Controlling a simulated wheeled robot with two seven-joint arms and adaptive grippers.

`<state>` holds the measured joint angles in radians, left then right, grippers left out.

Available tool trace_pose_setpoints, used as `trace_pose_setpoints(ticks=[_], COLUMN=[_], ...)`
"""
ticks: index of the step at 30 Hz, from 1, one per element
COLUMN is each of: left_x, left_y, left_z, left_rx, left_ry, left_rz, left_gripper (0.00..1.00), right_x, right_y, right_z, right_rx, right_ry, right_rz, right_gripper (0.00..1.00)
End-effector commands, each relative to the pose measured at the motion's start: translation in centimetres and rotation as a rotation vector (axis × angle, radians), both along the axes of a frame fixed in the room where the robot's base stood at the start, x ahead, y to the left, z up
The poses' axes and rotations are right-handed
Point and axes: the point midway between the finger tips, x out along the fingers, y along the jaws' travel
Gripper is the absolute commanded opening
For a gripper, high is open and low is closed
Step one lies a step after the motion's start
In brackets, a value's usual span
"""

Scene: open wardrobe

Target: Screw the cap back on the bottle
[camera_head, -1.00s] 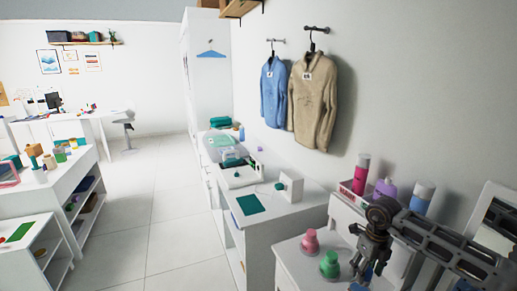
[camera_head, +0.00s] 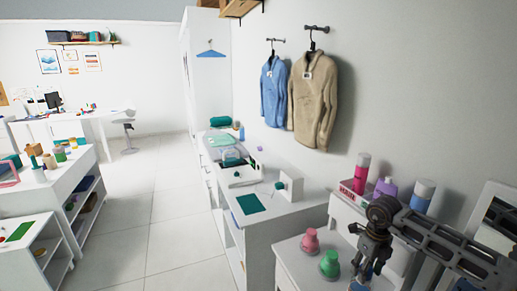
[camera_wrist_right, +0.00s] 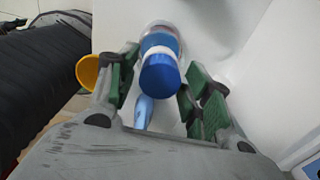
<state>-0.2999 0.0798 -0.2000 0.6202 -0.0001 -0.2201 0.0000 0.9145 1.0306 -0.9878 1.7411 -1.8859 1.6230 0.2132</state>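My right gripper (camera_head: 367,272) points down over the front right of the white stand in the head view. In the right wrist view, its two green-padded fingers are apart, with a blue cap-like piece (camera_wrist_right: 160,76) between them. Gaps show on both sides of that piece. A white band and a lighter blue part lie just beyond it. I cannot tell whether the blue piece is screwed onto a bottle or only sits in line with one. A light-blue object (camera_wrist_right: 143,112) shows just below it. The left gripper is not in view.
On the stand, a pink piece (camera_head: 310,241) and a green piece (camera_head: 330,265) stand left of the gripper. Behind are a pink bottle (camera_head: 361,177), a purple bottle (camera_head: 385,188) and a blue bottle (camera_head: 420,202). A yellow cup-like object (camera_wrist_right: 88,72) is beside the left finger.

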Motion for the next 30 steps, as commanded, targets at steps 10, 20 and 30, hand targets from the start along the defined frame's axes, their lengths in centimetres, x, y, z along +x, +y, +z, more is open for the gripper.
trace_pose_setpoints(ticks=[10, 20, 30], left_x=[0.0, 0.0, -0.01], left_y=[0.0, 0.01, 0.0], left_z=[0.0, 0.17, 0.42], left_rx=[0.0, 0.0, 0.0], left_ry=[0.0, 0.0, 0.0], left_rz=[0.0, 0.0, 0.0], left_gripper=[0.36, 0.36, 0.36], right_x=[0.0, -0.02, -0.02], right_y=[0.01, 0.03, 0.06], right_z=[-0.01, -0.03, -0.03], right_rx=[0.0, 0.001, 0.001], right_ry=[0.0, 0.001, 0.001], right_rz=[-0.002, -0.134, -0.333], right_gripper=[0.08, 0.08, 0.08])
